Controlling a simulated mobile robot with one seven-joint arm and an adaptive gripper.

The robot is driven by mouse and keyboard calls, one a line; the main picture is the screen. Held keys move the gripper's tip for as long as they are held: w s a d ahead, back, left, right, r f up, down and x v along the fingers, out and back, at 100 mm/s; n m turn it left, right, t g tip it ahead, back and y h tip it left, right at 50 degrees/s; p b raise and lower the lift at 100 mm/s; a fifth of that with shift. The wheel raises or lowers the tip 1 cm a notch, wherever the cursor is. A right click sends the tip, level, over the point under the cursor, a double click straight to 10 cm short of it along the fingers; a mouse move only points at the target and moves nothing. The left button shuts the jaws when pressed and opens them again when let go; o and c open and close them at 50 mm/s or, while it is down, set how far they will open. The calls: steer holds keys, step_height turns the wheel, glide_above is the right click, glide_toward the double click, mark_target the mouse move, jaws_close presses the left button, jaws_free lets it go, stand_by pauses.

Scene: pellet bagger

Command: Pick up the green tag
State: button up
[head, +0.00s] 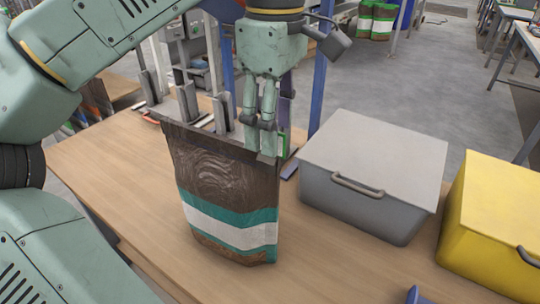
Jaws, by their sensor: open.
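My gripper (259,121) points down at the top edge of a brown bag (222,180) with teal and white bands, which stands upright on the table. The fingers are open and look close to the bag's top edge; I cannot tell if they touch it. I cannot clearly make out the green tag. A small green patch shows just right of the fingers, behind the bag's upper right corner, but it is too small to tell what it is. The bag and gripper hide the area behind them.
A grey lidded box (375,170) with a handle stands right of the bag, and a yellow box (495,218) stands further right. Upright metal plates (188,104) and blue posts (320,65) are behind the bag. The wooden table (130,190) is clear at front left.

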steer(key=shift+s+f, duration=0.15)
steer(key=shift+f, duration=1.05)
steer(key=shift+s+f, duration=0.15)
steer(key=shift+f, duration=1)
steer(key=shift+c, duration=0.4)
jaws_close()
steer(key=shift+r+p, duration=0.1)
steer(key=shift+p, duration=0.25)
